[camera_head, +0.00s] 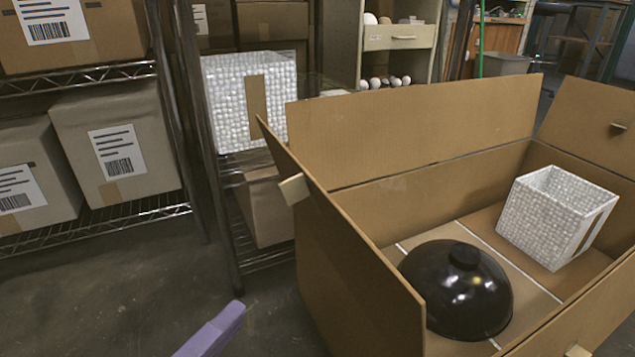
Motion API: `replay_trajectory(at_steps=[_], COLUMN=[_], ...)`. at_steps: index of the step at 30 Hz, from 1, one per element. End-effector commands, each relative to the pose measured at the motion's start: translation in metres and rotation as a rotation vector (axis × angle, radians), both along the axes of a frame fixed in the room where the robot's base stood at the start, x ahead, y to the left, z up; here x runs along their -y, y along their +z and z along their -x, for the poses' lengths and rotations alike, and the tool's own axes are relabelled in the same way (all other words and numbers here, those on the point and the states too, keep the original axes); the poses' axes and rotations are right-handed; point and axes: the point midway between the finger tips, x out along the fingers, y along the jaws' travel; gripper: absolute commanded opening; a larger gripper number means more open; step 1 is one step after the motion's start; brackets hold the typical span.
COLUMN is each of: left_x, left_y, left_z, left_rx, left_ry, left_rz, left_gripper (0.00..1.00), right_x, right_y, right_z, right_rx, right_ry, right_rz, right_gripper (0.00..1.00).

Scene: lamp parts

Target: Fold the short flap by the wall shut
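A large open brown carton (350,275) stands on the floor at the right. Its left flap (335,215) stands up and tilts outward, with a small pale tab (294,189) on it. Its right flap (595,120) also stands up, with a tab (618,126). I cannot tell which of these is the short flap by the wall, as no wall shows clearly. The back flap (420,125) is raised. My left gripper (213,331) shows only as a purple piece at the bottom edge, apart from the carton; its opening is hidden. My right gripper is not in view.
A black dome lampshade (460,290) and a white textured shade (555,215) lie inside the carton. Wire shelves (110,218) with boxes stand at the left, and another white textured shade (225,100) sits on a rack behind. Floor at lower left is clear.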

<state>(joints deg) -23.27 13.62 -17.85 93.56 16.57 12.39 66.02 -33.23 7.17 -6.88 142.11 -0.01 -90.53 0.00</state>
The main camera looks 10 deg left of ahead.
Motion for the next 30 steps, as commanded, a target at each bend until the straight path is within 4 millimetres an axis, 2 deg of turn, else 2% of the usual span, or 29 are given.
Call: replay_trajectory(at_steps=[3, 6, 10, 14, 19, 30], left_x=[-0.017, -0.031, -0.043, -0.045, -0.04, -0.024], left_y=[0.006, 0.015, 0.022, 0.025, 0.03, 0.044], left_z=[0.002, 0.006, 0.012, 0.008, -0.015, -0.088], left_rx=[0.103, 0.18, 0.241, 0.262, 0.265, 0.264], left_ry=[0.072, 0.105, 0.122, 0.126, 0.125, 0.124], left_rz=[0.229, 0.376, 0.482, 0.513, 0.513, 0.514], left_gripper=[0.0, 0.0, 0.0, 0.0, 0.0, 0.0], right_x=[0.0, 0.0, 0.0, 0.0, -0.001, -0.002], right_y=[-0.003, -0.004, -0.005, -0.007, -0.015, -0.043], right_z=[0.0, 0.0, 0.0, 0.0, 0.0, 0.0], right_rx=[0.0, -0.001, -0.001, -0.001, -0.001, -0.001], right_ry=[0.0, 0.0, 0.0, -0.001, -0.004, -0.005], right_rz=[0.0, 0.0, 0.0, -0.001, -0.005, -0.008], right_gripper=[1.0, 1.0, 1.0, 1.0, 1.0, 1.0])
